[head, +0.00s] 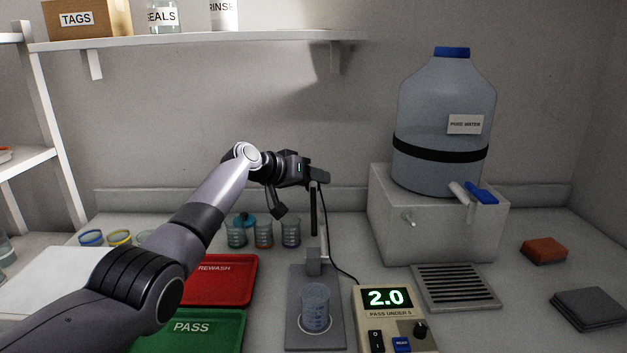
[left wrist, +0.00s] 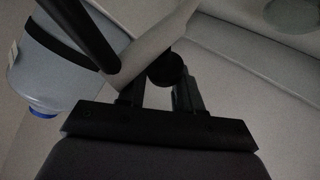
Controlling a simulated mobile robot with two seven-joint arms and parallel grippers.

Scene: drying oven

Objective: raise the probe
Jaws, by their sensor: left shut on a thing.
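The probe (head: 313,212) is a dark upright rod beside the pale post of a grey stand (head: 300,279). Its lower end shows well above a small ribbed beaker (head: 315,308) on the stand's base. My left gripper (head: 307,174) is at the top of the probe and stand. In the left wrist view its fingers (left wrist: 160,92) are shut on a dark round knob (left wrist: 167,68) beside a pale grey bar. A dark rod shows at upper left there. The fingers hide part of the knob. My right gripper is not in view.
A meter (head: 385,318) reading 2.0 stands right of the stand, joined by a thin black cable. Red (head: 222,282) and green trays lie at left, with several beakers behind. A water jug (head: 445,110) on a block and a drain grille (head: 455,287) are at right.

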